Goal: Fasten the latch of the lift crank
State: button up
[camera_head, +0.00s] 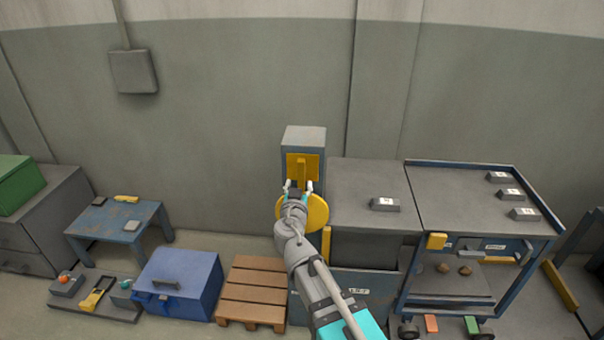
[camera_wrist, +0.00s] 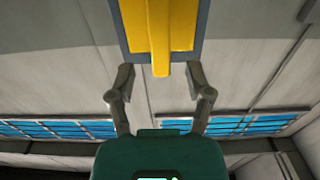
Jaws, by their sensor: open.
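A grey-blue post (camera_head: 306,136) stands against the wall in the head view. Its upper front carries a yellow plate with a raised upright yellow bar (camera_head: 302,167). The plate and bar (camera_wrist: 158,30) also show at the top of the wrist view. A yellow disc (camera_head: 319,212) sits lower on the post, partly hidden by my arm. I cannot tell for certain which yellow part is the latch. My gripper (camera_head: 298,187) is open and empty at the plate's lower edge. In the wrist view its fingertips (camera_wrist: 160,79) are spread either side of the bar's lower end, apart from it.
A grey cabinet (camera_head: 372,180) stands right of the post, with a labelled block (camera_head: 385,204) on top. A blue wheeled cart (camera_head: 478,212) is farther right. A wooden pallet (camera_head: 252,291) and a blue box (camera_head: 180,278) lie low on the left.

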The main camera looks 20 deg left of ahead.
aim_at(301, 175)
jog(key=shift+x, duration=3.2)
jog(key=shift+c, duration=0.3)
grip_shut()
